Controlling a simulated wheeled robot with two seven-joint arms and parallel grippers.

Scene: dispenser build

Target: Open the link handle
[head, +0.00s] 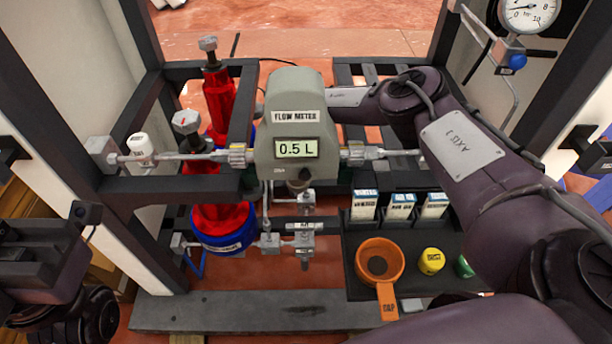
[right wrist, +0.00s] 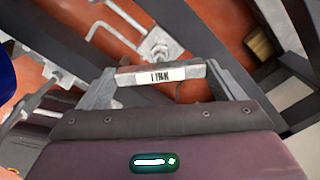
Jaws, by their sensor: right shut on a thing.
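The link handle (head: 302,226) is a small grey lever with a white label, below the flow meter in the head view; its label is too small to read there. In the right wrist view a grey bar labelled LINK (right wrist: 160,74) lies across between the fingers of my right gripper (right wrist: 165,85). The gripper is shut on this handle. In the head view my right arm reaches in from the right behind the flow meter (head: 285,100), which hides the right gripper. My left gripper (head: 60,255) is at the lower left, away from the handle; its fingers do not show clearly.
The flow meter reads 0.5 L. Red and blue cylinders (head: 218,225) stand left of it on a dark frame. A tray at right holds white boxes (head: 400,205), an orange cup (head: 378,262) and yellow and green caps. A pressure gauge (head: 528,14) is at upper right.

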